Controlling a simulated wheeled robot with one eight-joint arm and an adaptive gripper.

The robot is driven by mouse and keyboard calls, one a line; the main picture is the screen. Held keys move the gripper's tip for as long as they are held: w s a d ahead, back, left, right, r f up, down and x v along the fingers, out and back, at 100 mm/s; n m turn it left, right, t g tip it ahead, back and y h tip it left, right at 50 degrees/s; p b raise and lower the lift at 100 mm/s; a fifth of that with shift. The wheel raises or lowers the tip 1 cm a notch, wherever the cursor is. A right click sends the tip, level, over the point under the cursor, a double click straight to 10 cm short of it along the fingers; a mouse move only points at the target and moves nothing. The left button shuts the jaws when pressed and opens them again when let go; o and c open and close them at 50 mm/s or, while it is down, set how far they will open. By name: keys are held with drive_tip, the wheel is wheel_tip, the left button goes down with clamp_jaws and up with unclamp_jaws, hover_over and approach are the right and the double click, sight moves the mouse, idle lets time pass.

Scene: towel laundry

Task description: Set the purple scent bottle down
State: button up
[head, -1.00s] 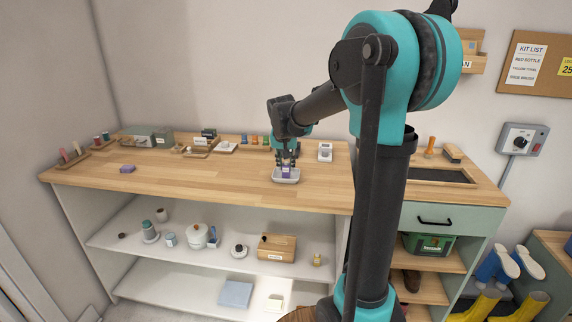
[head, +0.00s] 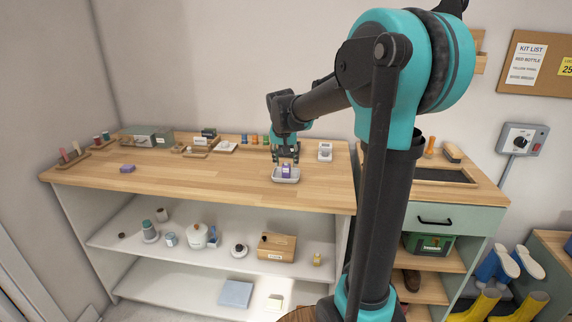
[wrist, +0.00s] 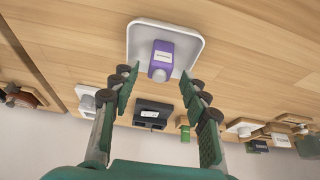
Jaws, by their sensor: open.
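The purple scent bottle (head: 286,171) stands in a small white tray (head: 277,179) on the wooden worktop. In the wrist view the bottle (wrist: 161,60), with a pale label, sits on the white tray (wrist: 138,38), just beyond my fingertips. My gripper (head: 286,157) is open and empty, a little above and behind the bottle in the head view. In the wrist view my gripper's fingers (wrist: 158,80) are spread apart with nothing between them.
A small white device (head: 325,152) stands right of the tray. A purple block (head: 127,169) lies at the worktop's left. The worktop's front middle (head: 215,185) is clear.

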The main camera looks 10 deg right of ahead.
drive_tip(key=v, duration=1)
idle(1.1)
